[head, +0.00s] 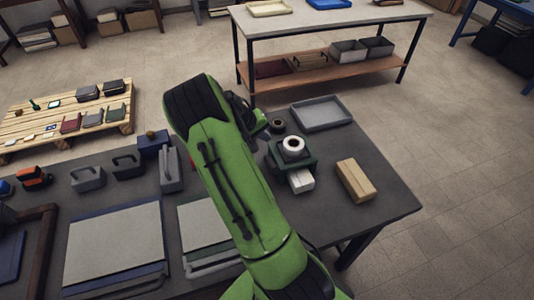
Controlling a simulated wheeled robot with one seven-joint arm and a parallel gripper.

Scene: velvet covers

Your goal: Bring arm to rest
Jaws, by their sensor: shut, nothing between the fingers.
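My green arm (225,170) reaches up from the bottom of the head view, over the dark table (390,205). Its upper end, with a black ribbed cover, is above the table's far edge. A further dark and green part of my arm shows just right of that end, close to the tape rolls in the picture. My gripper's fingers cannot be made out; the arm hides them.
Left are flat panels (115,240) and several tools. A pallet (115,127) and a workbench (330,22) stand beyond. Floor at right is clear.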

